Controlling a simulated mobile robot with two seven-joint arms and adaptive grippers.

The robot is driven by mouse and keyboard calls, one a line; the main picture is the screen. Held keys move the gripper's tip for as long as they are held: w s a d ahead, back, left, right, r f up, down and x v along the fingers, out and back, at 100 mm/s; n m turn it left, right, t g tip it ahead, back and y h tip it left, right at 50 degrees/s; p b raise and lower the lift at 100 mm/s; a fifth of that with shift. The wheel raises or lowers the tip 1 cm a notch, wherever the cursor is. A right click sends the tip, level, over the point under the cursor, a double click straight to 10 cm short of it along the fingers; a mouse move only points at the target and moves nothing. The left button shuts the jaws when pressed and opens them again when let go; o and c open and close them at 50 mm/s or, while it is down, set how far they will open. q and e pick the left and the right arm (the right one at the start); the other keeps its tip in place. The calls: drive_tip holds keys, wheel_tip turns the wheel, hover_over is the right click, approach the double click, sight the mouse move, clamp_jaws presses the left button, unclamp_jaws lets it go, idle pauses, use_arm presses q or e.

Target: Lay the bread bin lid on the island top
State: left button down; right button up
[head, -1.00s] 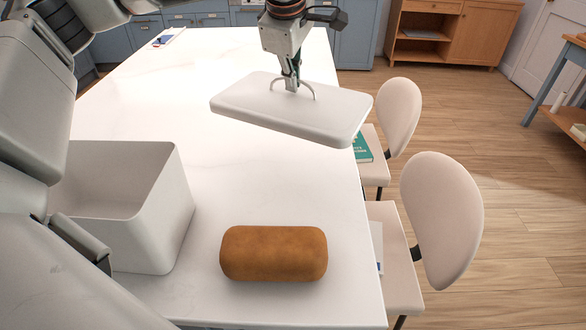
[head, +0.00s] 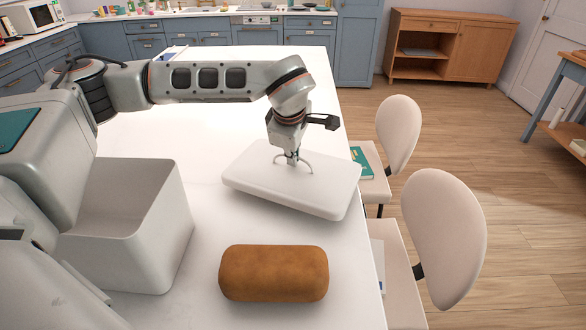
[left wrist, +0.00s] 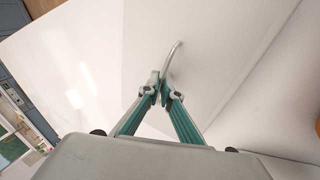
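The white bread bin lid (head: 285,187) is a rounded slab with a thin arched handle (head: 307,164). It is at the right side of the white island top (head: 225,135), with its right end near the island's edge. I cannot tell whether it touches the top or hangs just above it. My left gripper (head: 291,158) is shut on the handle from above. In the left wrist view, the fingertips (left wrist: 163,90) meet at the handle (left wrist: 175,58) over the lid's pale surface. My right gripper is not in view.
The open white bread bin (head: 165,240) stands on the island at left. A brown loaf (head: 273,273) lies in front of the lid. Two pale chairs (head: 443,235) (head: 399,133) stand along the right edge, one with a green book (head: 361,162). The island behind the lid is partly hidden by my arm.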

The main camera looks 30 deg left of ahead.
sight(293, 169)
use_arm(q)
drive_tip(key=shift+f, duration=1.9)
drive_tip(key=shift+f, duration=0.2)
drive_tip(key=c, duration=2.3)
unclamp_jaws()
drive_tip(key=shift+r, duration=0.1)
drive_tip(key=v, duration=1.2)
drive_tip(key=shift+s, duration=0.1)
